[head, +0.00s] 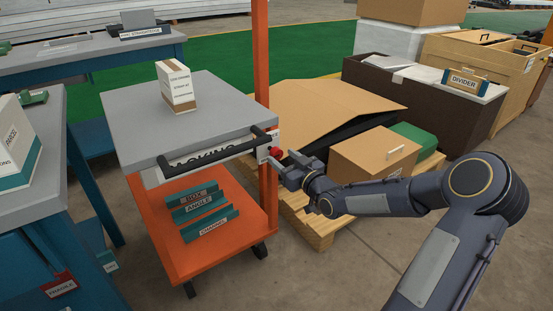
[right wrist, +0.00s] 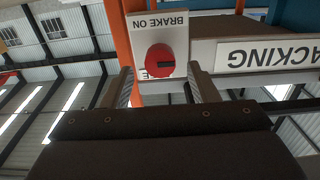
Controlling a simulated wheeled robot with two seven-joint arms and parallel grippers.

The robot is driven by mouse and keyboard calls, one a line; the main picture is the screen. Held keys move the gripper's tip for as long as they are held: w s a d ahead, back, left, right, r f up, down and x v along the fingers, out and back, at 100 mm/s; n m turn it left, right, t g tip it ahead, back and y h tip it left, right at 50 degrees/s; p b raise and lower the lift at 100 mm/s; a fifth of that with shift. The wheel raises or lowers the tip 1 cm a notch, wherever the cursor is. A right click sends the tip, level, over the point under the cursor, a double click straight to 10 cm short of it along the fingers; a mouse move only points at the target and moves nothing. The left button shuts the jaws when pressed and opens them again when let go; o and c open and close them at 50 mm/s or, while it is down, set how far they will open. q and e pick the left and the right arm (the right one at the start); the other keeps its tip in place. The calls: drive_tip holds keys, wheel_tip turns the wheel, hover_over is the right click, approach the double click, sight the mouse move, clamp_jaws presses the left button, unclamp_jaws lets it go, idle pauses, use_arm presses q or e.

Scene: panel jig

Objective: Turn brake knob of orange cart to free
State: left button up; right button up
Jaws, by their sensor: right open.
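The orange cart (head: 262,62) stands left of centre in the head view, with a grey top and a black handle (head: 215,150). Its red brake knob (head: 275,151) is at the handle's right end. In the right wrist view the round red knob (right wrist: 160,56) sits on a white plate (right wrist: 177,20) reading BRAKE ON upside down; a dark mark on the knob lies to the right. A second label below is mostly hidden. My right gripper (head: 285,163) is open, its fingers either side of the knob in the right wrist view (right wrist: 163,84); contact cannot be told. My left gripper is out of view.
A white and brown box (head: 175,87) stands on the cart top. Labelled teal trays (head: 205,205) lie on the lower shelf. A pallet (head: 310,228) with cardboard boxes stands close right of the cart. Blue-legged tables (head: 50,205) stand left. Bare floor shows in front.

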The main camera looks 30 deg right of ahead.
sight(278, 154)
drive_tip(key=shift+w+a+b, duration=0.15)
drive_tip(key=shift+w+b, duration=0.35)
drive_tip(key=shift+w, duration=1.6)
drive_tip(key=c, duration=1)
